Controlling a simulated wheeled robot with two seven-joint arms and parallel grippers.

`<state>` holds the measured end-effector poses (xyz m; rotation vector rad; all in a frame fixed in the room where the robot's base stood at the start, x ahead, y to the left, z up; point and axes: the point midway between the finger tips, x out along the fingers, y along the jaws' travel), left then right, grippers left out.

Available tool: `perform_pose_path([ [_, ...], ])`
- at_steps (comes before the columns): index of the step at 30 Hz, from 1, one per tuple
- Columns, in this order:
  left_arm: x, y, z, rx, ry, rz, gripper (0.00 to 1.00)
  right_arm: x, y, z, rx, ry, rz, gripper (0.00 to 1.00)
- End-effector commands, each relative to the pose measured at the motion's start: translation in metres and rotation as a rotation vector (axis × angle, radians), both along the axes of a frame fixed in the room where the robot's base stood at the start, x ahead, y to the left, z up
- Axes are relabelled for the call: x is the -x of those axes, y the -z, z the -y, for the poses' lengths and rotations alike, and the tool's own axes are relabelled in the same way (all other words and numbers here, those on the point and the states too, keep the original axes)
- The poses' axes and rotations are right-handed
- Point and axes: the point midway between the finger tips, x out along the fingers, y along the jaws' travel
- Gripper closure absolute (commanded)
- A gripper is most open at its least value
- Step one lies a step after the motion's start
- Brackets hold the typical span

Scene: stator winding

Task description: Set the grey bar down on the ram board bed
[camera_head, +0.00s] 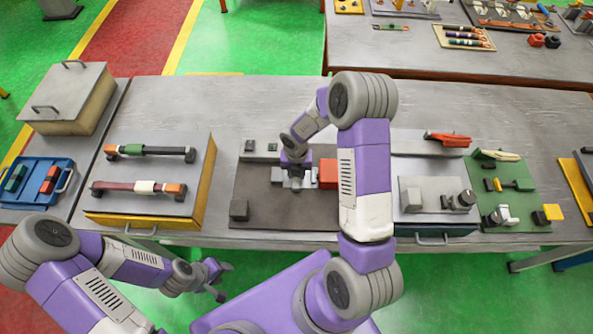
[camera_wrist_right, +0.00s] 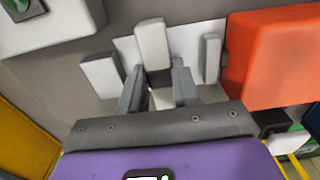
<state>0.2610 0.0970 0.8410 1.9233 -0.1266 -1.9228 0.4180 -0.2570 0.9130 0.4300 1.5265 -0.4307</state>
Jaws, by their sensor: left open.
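My right gripper (camera_head: 296,185) points down over a pale board with raised blocks at the middle of the table. In the right wrist view, its two fingers (camera_wrist_right: 158,72) stand apart. A light grey bar-like block (camera_wrist_right: 151,42) lies at their tips; I cannot tell whether they grip it or it stands just beyond them. The pale board (camera_wrist_right: 127,50) lies under it, with an upright grey block on the left (camera_wrist_right: 101,76) and one on the right (camera_wrist_right: 212,58). Which part is the bed is unclear. My left gripper (camera_head: 220,280) is open and empty in front of the table.
An orange-red block (camera_head: 328,173) stands close to the right of the board. A dark mat (camera_head: 270,212) lies under them, with a small dark block (camera_head: 239,210) at its front left. A raised tray of handled tools (camera_head: 150,202) is on the left. A green mat (camera_head: 525,180) is on the right.

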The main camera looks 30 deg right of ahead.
Motion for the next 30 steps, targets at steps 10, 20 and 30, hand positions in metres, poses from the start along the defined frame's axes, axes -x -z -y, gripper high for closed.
perform_pose_path([
  [10, 0.0, 0.0, 0.0, 0.0, 0.0, 0.0, 0.57, 0.0, 0.0, 0.0, 0.0, 0.0, 0.0, 0.45],
  [20, 0.0, -0.007, 0.0, 0.0, 0.0, 0.0, 0.57, -0.001, -0.034, 0.001, 0.0, 0.002, 0.005, 0.45],
  [30, 0.0, -0.018, 0.0, 0.0, 0.0, 0.0, 0.57, -0.001, -0.104, 0.0, 0.0, 0.001, 0.004, 0.45],
])
